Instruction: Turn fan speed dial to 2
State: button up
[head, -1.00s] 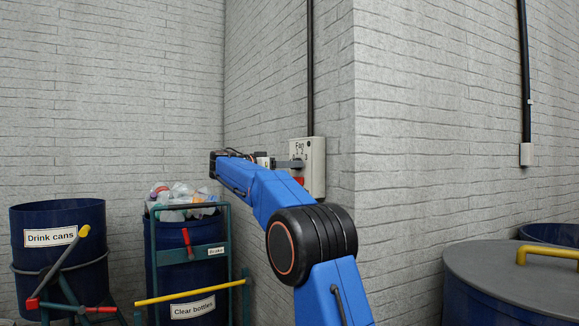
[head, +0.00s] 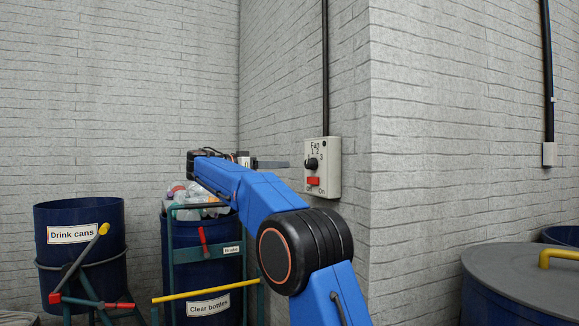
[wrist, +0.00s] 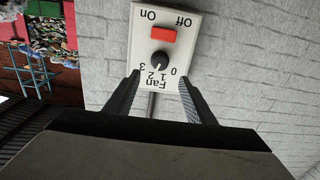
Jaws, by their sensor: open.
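The fan control box (head: 333,170) is pale and fixed to the wall, with a black dial (head: 311,163) above a red switch (head: 313,181). In the wrist view the box (wrist: 190,22) appears upside down, with numbers 0 to 3 around the dial (wrist: 160,59). A pale mark on the dial faces down-left, on the side of 2 and 3; I cannot tell the exact number. My gripper (head: 286,164) is open, apart from the box, at about dial height.
A black conduit (head: 326,70) runs up from the box. The wall corner lies just right of it. A bottle bin (head: 190,260) and a drink cans bin (head: 80,222) stand at left, a grey-lidded drum (head: 520,275) at right.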

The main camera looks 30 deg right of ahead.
jog(key=shift+s+a, duration=0.15)
jog(key=shift+a, duration=2.55)
jog(key=s+d+f+n+t+y, duration=0.1)
jog(key=s+d+f+n+y, duration=0.2)
jog(key=s+f, duration=0.35)
jog(key=s+d+f+n+t+y, duration=0.1)
jog(key=s+d+f+n+y, duration=0.15)
jog(key=s+f+n, duration=0.4)
jog(key=s+d+f+n+y, duration=0.1)
jog(key=s+f+y, duration=0.25)
jog(key=s, duration=0.45)
jog(key=s+a+f+n+y, duration=0.3)
jog(key=s+a+f+y, duration=0.1)
jog(key=s+f, duration=1.1)
jog(key=s+a+f+n+t+y, duration=0.1)
jog(key=s+a+f+n+y, duration=0.2)
jog(key=s+f, duration=1.2)
jog(key=a+y, duration=0.2)
jog(key=a, duration=0.2)
jog(key=shift+f+t, duration=0.25)
jog(key=shift+t, duration=0.05)
